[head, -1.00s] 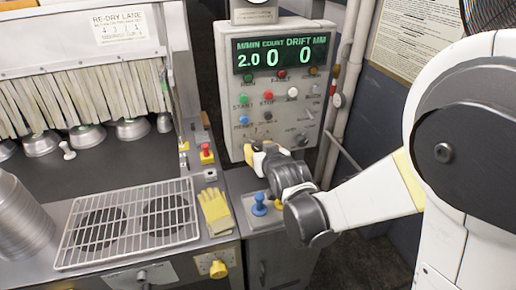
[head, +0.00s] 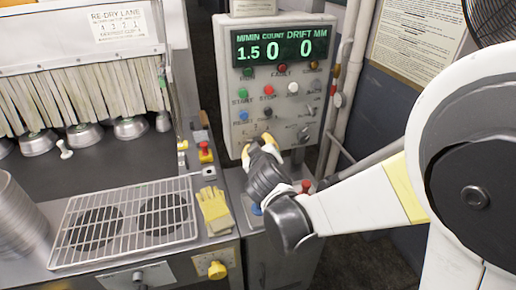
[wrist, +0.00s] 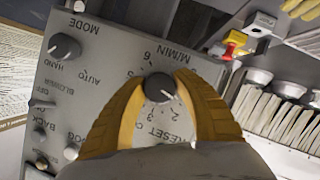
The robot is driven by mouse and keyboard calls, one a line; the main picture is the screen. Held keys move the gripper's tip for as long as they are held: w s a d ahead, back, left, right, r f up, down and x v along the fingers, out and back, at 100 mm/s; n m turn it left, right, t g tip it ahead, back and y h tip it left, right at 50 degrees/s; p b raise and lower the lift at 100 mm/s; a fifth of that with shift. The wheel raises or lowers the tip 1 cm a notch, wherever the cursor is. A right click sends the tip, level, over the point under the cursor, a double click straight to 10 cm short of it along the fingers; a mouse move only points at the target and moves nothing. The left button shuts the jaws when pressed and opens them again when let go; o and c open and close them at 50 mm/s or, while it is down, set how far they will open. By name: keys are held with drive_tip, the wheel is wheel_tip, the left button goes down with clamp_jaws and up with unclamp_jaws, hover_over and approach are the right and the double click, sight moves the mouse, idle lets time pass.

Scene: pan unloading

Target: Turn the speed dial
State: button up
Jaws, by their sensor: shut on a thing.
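The speed dial (wrist: 160,87) is a dark round knob with a white pointer mark, on the grey control panel under the M/MIN label in the wrist view. My gripper (wrist: 158,95) has its yellow fingers closed on either side of the dial. In the head view my gripper (head: 261,148) is at the lower left of the panel and hides the dial. The panel's display (head: 280,46) reads 1.5 M/MIN, with 0 for count and 0 for drift.
Several coloured buttons, such as the red stop button (head: 269,90), sit above my gripper. The mode knob (wrist: 64,47) is beside the dial. A wire rack (head: 125,225), yellow gloves (head: 214,209) and a yellow knob (head: 217,270) are to the left.

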drive_tip(key=n+t+h+b, duration=0.1)
drive_tip(key=n+b, duration=0.1)
drive_tip(key=n, duration=0.1)
drive_tip(key=shift+f+h, duration=0.15)
drive_tip(key=shift+h, duration=0.15)
drive_tip(key=shift+n+t+h+b, duration=0.4)
drive_tip(key=shift+n+t+b, duration=0.1)
drive_tip(key=shift+n+b, duration=0.6)
drive_tip(key=shift+d, duration=0.1)
drive_tip(key=o, duration=1.2)
drive_tip(key=shift+r, duration=0.2)
drive_tip(key=s+a+r, duration=0.1)
drive_tip(key=s, duration=1.1)
drive_tip(key=shift+r, duration=0.4)
